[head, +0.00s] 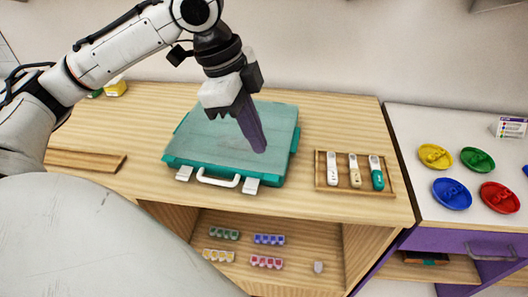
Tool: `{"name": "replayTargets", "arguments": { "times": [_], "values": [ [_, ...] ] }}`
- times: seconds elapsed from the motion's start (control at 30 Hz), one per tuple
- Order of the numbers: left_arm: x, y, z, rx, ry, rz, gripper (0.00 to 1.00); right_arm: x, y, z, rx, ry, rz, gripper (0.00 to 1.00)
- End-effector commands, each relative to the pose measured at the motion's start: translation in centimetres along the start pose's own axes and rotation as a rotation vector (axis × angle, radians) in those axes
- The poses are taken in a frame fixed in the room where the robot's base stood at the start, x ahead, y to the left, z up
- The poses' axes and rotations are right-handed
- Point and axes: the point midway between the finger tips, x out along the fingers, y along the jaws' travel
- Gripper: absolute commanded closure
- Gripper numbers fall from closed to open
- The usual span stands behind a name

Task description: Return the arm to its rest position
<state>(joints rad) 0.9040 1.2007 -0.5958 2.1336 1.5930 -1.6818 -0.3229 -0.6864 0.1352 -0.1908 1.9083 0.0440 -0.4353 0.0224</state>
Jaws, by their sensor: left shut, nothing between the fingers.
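My left arm (110,52) comes in from the left and bends down over the wooden cabinet. My left gripper (259,148) is shut and empty. Its fingers point down in front of the closed teal case (200,138), hiding part of its lid. I cannot tell whether the fingertips touch the lid. My right gripper is not in view.
A wooden tray (318,171) with three upright-lying tools stands right of the case. Colored bead strips (270,240) lie on the shelf below. Yellow, green, blue and red dishes (452,194) sit on the white counter at right. A wooden board (85,160) lies at left.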

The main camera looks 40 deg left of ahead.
Motion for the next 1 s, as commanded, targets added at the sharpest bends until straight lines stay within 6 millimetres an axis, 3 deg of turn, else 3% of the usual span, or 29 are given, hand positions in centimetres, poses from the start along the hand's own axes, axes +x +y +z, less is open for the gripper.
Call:
{"name": "replayTargets", "arguments": {
  "times": [0.1, 0.3, 0.63, 0.77, 1.0],
  "values": [
    [-2.2, 0.1, -0.1, 0.000, 0.002, -0.005, 1.00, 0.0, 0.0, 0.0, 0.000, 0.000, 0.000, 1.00],
    [-4.2, 0.2, -0.1, -0.001, 0.002, -0.003, 1.00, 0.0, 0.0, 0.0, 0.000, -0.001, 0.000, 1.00],
    [-4.0, 0.3, -0.1, 0.000, 0.000, 0.000, 1.00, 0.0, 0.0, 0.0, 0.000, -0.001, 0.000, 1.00],
    [-1.0, 0.6, -0.8, 0.005, -0.003, 0.001, 1.00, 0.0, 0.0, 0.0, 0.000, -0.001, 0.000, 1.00],
    [9.5, 3.3, -3.4, -0.051, 0.052, -0.021, 1.00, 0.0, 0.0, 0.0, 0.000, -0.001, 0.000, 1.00]
  ]
}}
